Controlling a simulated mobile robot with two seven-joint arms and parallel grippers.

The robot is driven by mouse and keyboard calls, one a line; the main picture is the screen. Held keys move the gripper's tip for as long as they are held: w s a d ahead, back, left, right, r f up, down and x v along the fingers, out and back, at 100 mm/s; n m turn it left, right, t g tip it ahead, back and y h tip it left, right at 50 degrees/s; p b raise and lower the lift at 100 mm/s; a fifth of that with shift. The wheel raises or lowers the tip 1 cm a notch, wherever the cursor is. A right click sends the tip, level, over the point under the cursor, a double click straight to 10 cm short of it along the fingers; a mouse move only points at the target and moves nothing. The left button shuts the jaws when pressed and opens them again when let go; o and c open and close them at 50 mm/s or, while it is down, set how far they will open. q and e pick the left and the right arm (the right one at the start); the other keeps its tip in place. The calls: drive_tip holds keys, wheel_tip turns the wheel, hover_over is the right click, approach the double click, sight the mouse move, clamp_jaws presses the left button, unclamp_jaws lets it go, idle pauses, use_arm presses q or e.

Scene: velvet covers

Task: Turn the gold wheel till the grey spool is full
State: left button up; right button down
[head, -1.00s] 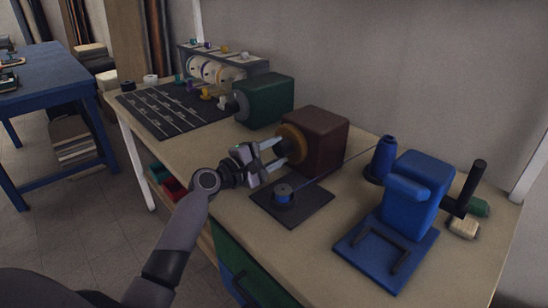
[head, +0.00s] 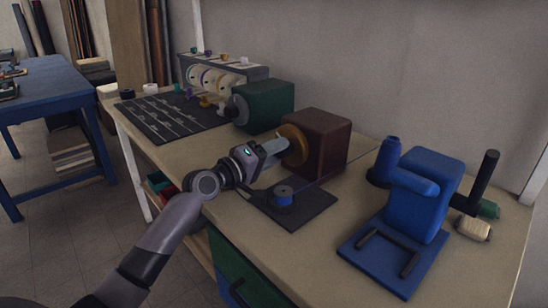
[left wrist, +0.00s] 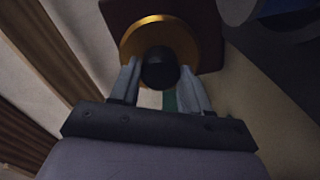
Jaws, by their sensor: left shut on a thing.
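The gold wheel (head: 291,142) is a round disc on the left face of a dark brown box (head: 324,142). In the left wrist view the gold wheel (left wrist: 145,31) has a dark round knob (left wrist: 160,69) in front of it. My left gripper (head: 283,145) is at the wheel, its fingers shut on the knob, one on each side. The grey spool (head: 284,189) stands upright on a dark plate, with blue thread wound around its middle. How thick the winding is relative to the rim is hard to tell. My right gripper is not in view.
A blue machine (head: 410,200) with a blue thread cone (head: 387,153) stands at the right. A green box (head: 264,102) stands behind the brown one. A dark mat (head: 165,122) and a rack of spools (head: 217,75) are at the far left.

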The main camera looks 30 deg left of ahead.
use_arm(q)
drive_tip(key=shift+f+m, duration=0.1)
drive_tip(key=shift+m, duration=0.5)
drive_tip(key=o, duration=1.1)
drive_tip(key=shift+c, duration=0.2)
drive_tip(key=shift+s, duration=0.15)
drive_tip(key=shift+v, duration=3.5)
